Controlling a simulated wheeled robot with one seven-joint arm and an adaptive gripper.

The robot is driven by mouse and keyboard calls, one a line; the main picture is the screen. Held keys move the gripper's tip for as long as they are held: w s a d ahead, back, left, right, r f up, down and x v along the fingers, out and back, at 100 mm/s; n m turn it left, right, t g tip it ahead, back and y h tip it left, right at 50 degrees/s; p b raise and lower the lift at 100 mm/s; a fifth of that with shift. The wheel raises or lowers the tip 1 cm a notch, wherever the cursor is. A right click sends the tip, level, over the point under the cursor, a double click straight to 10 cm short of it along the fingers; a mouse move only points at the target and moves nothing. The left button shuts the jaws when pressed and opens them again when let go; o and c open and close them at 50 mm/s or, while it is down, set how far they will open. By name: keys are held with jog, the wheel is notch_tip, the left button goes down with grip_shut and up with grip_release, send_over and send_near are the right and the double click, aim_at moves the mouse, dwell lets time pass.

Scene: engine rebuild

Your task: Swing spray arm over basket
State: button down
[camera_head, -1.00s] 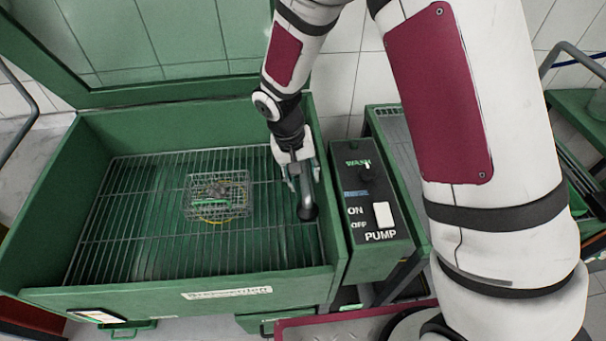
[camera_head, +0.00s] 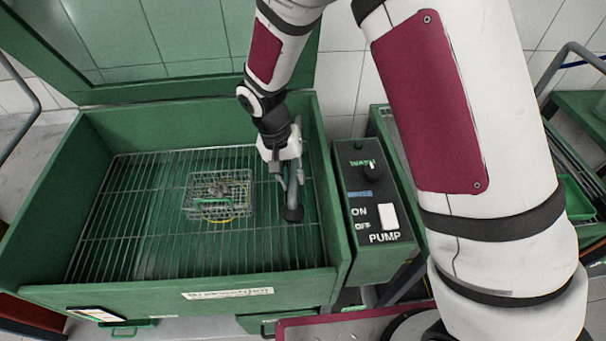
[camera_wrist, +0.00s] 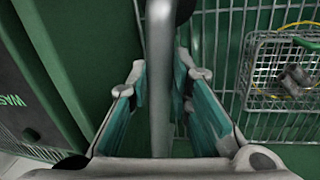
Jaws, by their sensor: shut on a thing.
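The spray arm (camera_head: 294,190) is a grey pipe with a dark round nozzle at its lower end, inside the green washer tub near its right wall. My gripper (camera_head: 284,165) is shut on the pipe; in the wrist view the pipe (camera_wrist: 160,85) runs between the teal-padded fingers (camera_wrist: 160,105). The wire basket (camera_head: 200,210) sits on the grate left of the spray arm, with a small grey part (camera_wrist: 292,80) inside. The nozzle is to the right of the basket, apart from it.
The green tub (camera_head: 60,200) has a wire grate (camera_head: 140,240) and a raised lid (camera_head: 190,82) behind. A control box (camera_head: 377,250) with a WASH knob and PUMP switch stands at the tub's right. The grate between nozzle and basket is clear.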

jog(key=w+a+m+g+y+b, duration=0.1)
jog(key=w+a+m+b, duration=0.6)
jog(key=a, duration=0.9)
jog(key=shift+w+a+m+b, duration=0.15)
jog(key=shift+w+m+b, duration=0.15)
jog(key=shift+w+m, duration=1.25)
jog(key=shift+w+r+n, duration=0.1)
jog(key=shift+w+n, duration=0.15)
jog(key=shift+w, duration=0.05)
jog(key=c, duration=1.5)
grip_release()
jog(key=shift+a, duration=0.1)
jog(key=shift+o, duration=0.3)
jog(key=shift+s, duration=0.1)
